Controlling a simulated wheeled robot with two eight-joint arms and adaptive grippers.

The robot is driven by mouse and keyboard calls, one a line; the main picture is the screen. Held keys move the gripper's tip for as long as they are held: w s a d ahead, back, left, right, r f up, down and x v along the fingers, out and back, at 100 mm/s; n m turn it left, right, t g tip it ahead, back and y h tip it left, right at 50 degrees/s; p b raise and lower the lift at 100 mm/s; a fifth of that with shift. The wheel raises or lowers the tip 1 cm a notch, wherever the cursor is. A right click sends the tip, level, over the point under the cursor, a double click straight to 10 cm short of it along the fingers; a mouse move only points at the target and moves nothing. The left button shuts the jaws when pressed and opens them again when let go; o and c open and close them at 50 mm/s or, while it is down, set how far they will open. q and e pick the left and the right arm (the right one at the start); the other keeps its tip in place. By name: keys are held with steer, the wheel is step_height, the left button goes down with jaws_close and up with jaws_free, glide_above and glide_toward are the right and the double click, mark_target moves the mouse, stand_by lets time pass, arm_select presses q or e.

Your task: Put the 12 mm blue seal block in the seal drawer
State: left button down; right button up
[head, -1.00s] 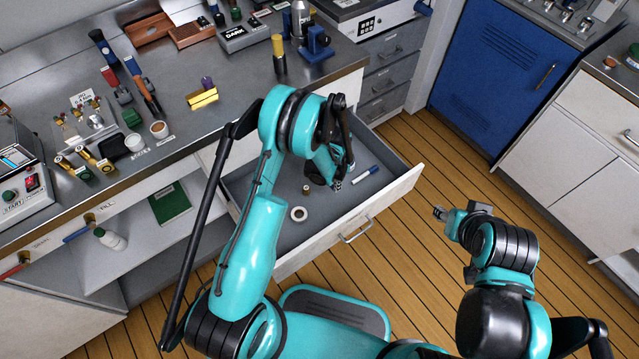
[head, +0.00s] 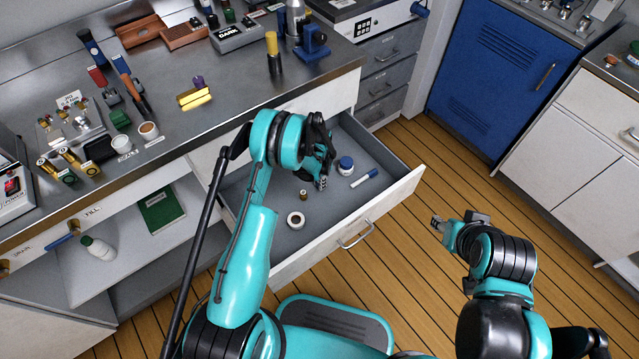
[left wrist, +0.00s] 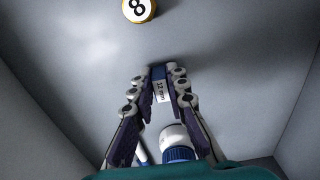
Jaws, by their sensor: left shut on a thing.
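A drawer (head: 262,262) stands open below the counter; I see no label on it. My left gripper (head: 321,184) is inside it, pointing down. In the left wrist view the left gripper (left wrist: 161,88) is shut on the small blue seal block (left wrist: 160,87), with a white face marked "12 mm", between its fingertips. The grey drawer floor lies beyond it; I cannot tell whether the block touches it. In the head view the fingers hide the block. My right gripper (head: 440,222) hangs over the wooden floor, away from the drawer; its jaw opening is unclear.
The jar (left wrist: 178,148) is close to the left gripper. A round "8" piece (left wrist: 138,9) lies farther off.

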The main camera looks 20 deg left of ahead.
arm_select(q)
steer(key=c, duration=1.5)
jaws_free()
steer(key=shift+f, duration=0.1)
